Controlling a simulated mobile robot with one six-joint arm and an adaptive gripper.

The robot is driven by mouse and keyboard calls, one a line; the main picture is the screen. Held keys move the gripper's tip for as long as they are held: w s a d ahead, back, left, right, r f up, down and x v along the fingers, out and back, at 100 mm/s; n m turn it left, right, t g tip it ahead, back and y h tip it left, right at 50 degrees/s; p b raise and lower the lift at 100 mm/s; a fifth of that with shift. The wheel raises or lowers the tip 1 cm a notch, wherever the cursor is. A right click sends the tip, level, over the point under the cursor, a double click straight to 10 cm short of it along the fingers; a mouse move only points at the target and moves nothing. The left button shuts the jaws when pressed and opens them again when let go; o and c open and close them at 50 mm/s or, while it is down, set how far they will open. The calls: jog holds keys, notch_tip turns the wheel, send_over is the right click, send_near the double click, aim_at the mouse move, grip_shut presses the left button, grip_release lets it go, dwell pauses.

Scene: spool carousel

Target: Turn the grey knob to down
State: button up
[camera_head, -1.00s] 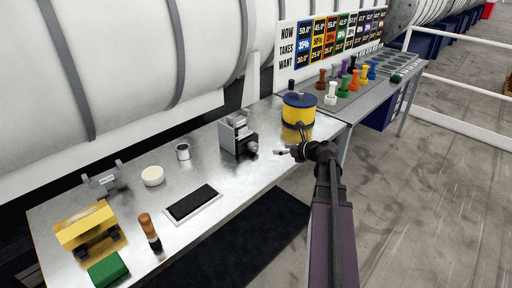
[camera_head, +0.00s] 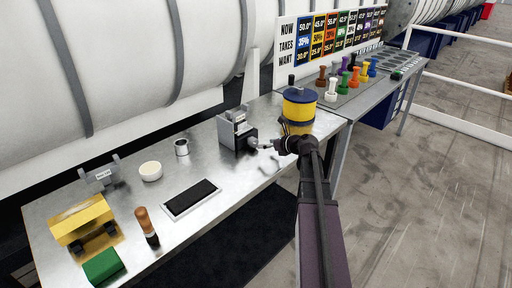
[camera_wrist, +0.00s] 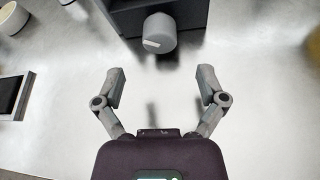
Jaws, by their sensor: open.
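The grey knob (camera_wrist: 160,33) is a short cylinder with a white mark on the lower left of its face. It sticks out from the front of a dark and grey machine (camera_wrist: 121,18) on the metal bench. In the head view the knob (camera_head: 252,143) is on the machine's (camera_head: 234,128) right side, close to my fingers. My gripper (camera_wrist: 160,84) is open and empty, its two fingers spread apart. The knob lies ahead of the gap between them, with a small space between knob and fingertips. In the head view my gripper (camera_head: 266,145) partly covers this area.
A yellow and blue canister (camera_head: 300,106) stands right behind my gripper. A black pad (camera_head: 191,198), a white bowl (camera_head: 151,171) and a metal cup (camera_head: 182,147) are to the left. Several coloured spools stand on the far table. The bench (camera_head: 215,172) is clear in front of the machine.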

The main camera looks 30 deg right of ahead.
aim_at(256, 143)
jog(key=shift+b+x, duration=0.95)
jog(key=shift+x, duration=2.15)
jog(key=c, duration=1.2)
jog(key=shift+o, duration=0.2)
jog(key=shift+n, duration=0.3)
jog(key=shift+n+h, duration=0.8)
jog(key=shift+n, duration=0.1)
jog(key=shift+n+t+h, duration=0.5)
jog(key=shift+n+h, duration=0.2)
jog(key=shift+n, duration=0.2)
